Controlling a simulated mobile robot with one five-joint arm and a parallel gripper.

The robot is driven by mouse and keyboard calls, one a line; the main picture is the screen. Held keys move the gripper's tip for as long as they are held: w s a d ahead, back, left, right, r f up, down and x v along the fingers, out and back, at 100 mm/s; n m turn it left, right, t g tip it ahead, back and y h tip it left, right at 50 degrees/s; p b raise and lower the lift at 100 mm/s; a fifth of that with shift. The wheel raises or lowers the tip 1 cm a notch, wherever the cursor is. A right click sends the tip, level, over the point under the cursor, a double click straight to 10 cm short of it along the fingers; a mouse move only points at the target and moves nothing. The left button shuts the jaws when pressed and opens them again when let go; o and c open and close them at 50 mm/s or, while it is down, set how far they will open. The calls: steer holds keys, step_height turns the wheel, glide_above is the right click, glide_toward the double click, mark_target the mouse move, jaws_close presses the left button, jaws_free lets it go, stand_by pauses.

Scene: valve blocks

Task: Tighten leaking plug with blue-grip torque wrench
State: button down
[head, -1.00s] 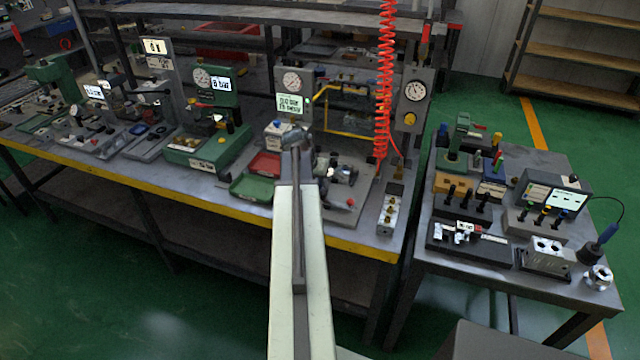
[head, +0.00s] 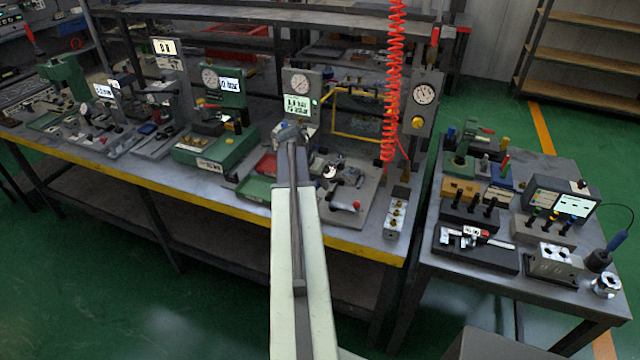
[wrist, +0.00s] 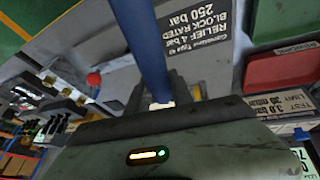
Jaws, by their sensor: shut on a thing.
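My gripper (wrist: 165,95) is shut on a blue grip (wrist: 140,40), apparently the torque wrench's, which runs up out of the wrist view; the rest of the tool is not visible. In the head view my arm hides the gripper and the tool. My gripper is above the test station with the grey plate (head: 360,218), whose valve parts (head: 335,172) are partly hidden behind my arm. The leaking plug cannot be made out, nor any contact with it.
The red tray (wrist: 285,70) and green tray (head: 257,188) lie left of the plate. A pressure panel (head: 299,103) stands behind, and a red coiled hose (head: 392,90) hangs at the right. A side table (head: 465,263) holds tool racks and a screen. Green floor is open in front.

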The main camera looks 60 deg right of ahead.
steer(key=shift+w+d+m+g, duration=0.2)
steer(key=shift+w+m+g, duration=0.1)
steer(key=shift+w+m, duration=0.65)
steer(key=shift+w, duration=0.15)
steer(key=shift+w+d, duration=0.1)
steer(key=shift+w, duration=0.05)
steer(key=shift+s+a+n, duration=0.15)
steer(key=shift+s+n, duration=0.35)
steer(key=shift+s, duration=0.15)
steer(key=shift+s+a+n, duration=0.15)
steer(key=shift+s+n, duration=0.3)
steer(key=shift+s, duration=0.2)
